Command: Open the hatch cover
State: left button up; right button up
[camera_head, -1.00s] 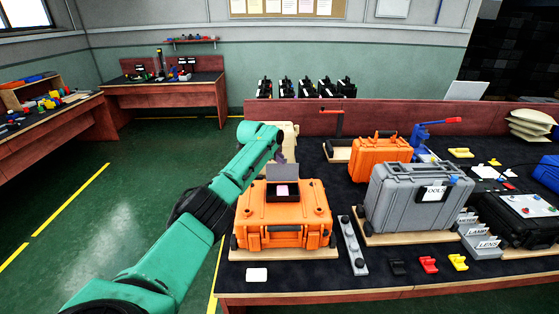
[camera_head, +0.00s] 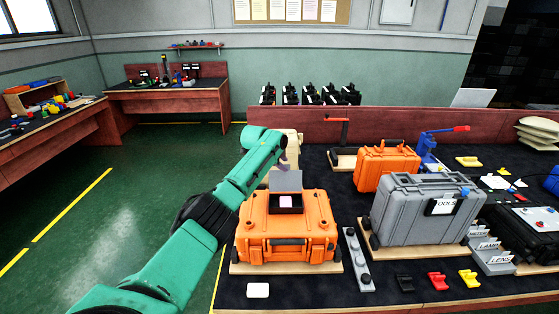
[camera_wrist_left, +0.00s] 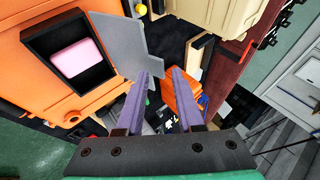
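The orange case (camera_head: 262,247) stands on a wooden board near the table's front edge. Its grey hatch cover (camera_head: 286,181) is raised, standing up behind the dark opening (camera_head: 273,206) in the case top. A pale pink block (camera_head: 286,201) lies inside. In the left wrist view the cover (camera_wrist_left: 120,45) is a grey plate beside the opening, with the pink block (camera_wrist_left: 76,58) in it. My left gripper (camera_wrist_left: 160,73) is open, its purple fingers apart, beside the raised cover. Whether a finger touches the cover I cannot tell. My right gripper is not in view.
A grey tool case (camera_head: 410,220) and a smaller orange case (camera_head: 384,166) stand to the right. A grey strip with knobs (camera_head: 356,260) lies beside the orange case. A white card (camera_head: 258,290) lies in front. A beige case (camera_head: 290,147) stands behind.

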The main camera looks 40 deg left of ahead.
pick_arm(q)
jog(key=b+v, duration=0.3)
jog(key=v, duration=1.1)
jog(key=shift+b, duration=0.35)
